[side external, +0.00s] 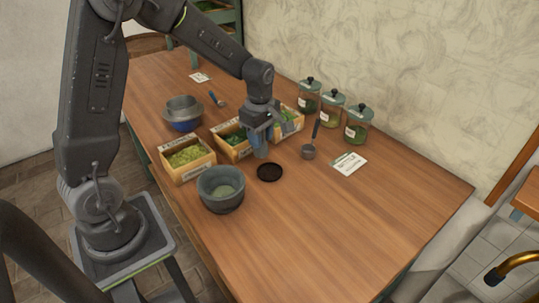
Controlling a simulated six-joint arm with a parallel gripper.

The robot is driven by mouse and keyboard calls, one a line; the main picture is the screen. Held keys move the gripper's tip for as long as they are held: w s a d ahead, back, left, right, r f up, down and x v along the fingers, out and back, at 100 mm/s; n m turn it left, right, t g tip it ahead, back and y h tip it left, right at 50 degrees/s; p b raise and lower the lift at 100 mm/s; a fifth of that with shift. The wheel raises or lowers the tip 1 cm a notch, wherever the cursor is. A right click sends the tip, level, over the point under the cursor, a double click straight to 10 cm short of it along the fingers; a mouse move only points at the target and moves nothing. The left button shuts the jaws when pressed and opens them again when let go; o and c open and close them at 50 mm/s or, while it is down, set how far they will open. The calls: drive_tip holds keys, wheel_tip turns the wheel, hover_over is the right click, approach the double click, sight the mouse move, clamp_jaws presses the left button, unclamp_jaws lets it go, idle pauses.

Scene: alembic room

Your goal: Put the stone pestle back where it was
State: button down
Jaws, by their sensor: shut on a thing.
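My gripper (259,133) points down over the middle of the table, just beyond the dark round disc. It is shut on the stone pestle (261,151), a small grey piece that shows below the fingers. The pestle hangs roughly upright; its upper part is hidden by the fingers. I cannot tell whether its lower end touches the table. The dark round disc (270,172) lies flat and empty just in front of the pestle. The grey stone mortar (221,189) stands to the left and nearer, with some pale green stuff inside.
Wooden boxes of greens (187,158) stand left of and behind my gripper. Metal bowls (183,112) are farther left. A measuring scoop (309,152), a white card (349,164) and lidded glass jars (357,126) are on the right. The table's front right is clear.

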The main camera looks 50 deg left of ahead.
drive_tip(key=shift+w+d+f, duration=0.25)
drive_tip(key=shift+d+f, duration=0.1)
drive_tip(key=shift+f, duration=0.55)
drive_tip(key=shift+w+d+f, duration=0.2)
drive_tip(key=shift+d+f, duration=0.15)
drive_tip(key=shift+f, duration=0.6)
drive_tip(key=shift+w+d+f, duration=0.25)
drive_tip(key=shift+d+f, duration=0.1)
drive_tip(key=shift+f, duration=0.55)
drive_tip(key=c, duration=0.8)
unclamp_jaws()
drive_tip(key=shift+f, duration=0.15)
wheel_tip(320, 180, up, 12)
drive_tip(key=s+d+r+m+t, duration=0.2)
drive_tip(key=s+r+m, duration=0.1)
drive_tip(key=s+m, duration=0.3)
drive_tip(key=s+d+r+m+t, duration=0.1)
drive_tip(key=s+d+r+m, duration=0.1)
drive_tip(key=s+m, duration=0.5)
drive_tip(key=s+d+r+m+t, duration=0.2)
drive_tip(key=s+r+m, duration=0.2)
drive_tip(key=s+m, duration=0.3)
drive_tip(key=shift+s+d+r+m+t, duration=0.1)
drive_tip(key=shift+s+d+m+t, duration=0.05)
drive_tip(key=shift+d+m+t, duration=0.2)
